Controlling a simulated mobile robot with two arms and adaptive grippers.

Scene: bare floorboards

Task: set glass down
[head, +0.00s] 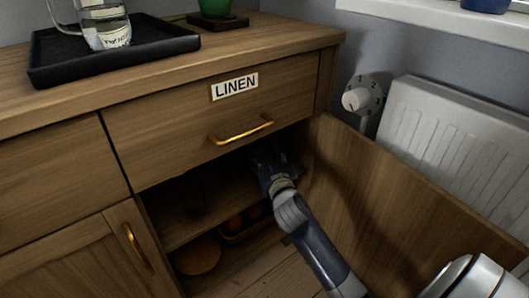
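My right gripper (268,162) reaches into the open cupboard compartment below the drawer marked LINEN, above its inner shelf (207,217). It is dark and in shadow, so I cannot tell whether its fingers are open or shut, or whether they hold a glass. A dim upright shape (194,196) shows on the shelf to the left of the gripper; it is too dark to identify. A clear glass vessel with a handle and a label (106,26) stands on the black tray (110,66) on the cabinet top. My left gripper is out of view.
The LINEN drawer (180,140) is closed just above the gripper. The opened wooden door (385,185) stands to the right of my arm. Below the shelf are a round wooden item (198,256) and a container (240,229). A radiator (455,140) and valve (358,98) are by the wall.

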